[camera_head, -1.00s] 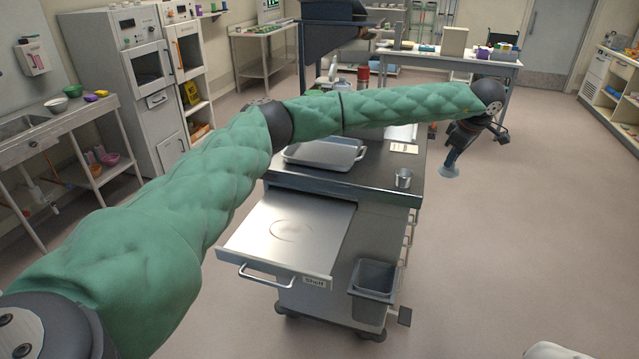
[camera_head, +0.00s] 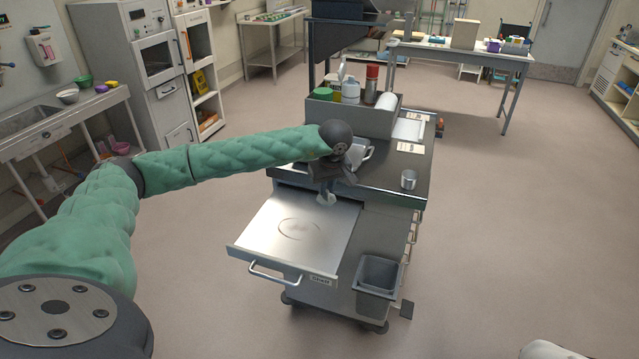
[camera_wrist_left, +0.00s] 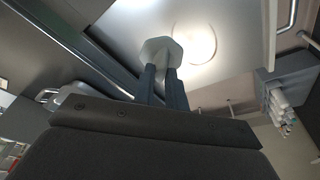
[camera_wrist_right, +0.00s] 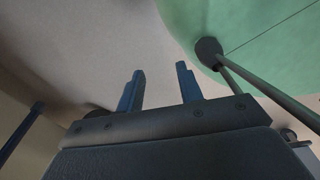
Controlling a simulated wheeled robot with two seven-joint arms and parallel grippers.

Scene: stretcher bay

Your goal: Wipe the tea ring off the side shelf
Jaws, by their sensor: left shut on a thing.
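The side shelf (camera_head: 335,230) is a bare metal panel sticking out from the trolley's near left side. The tea ring (camera_head: 299,229), a thin brownish circle, shows near its middle and also in the left wrist view (camera_wrist_left: 195,45). My left gripper (camera_head: 327,188) is shut on a small pale wipe (camera_head: 326,199), which the left wrist view shows as a whitish pad (camera_wrist_left: 160,48) between the fingers. It hangs over the shelf's back right part, up from the ring; whether it touches the shelf I cannot tell. My right gripper (camera_wrist_right: 160,88) is open and empty, seen only in its own wrist view.
A grey bin (camera_head: 378,276) hangs right of the shelf. A handle (camera_head: 275,274) runs along the shelf's front.

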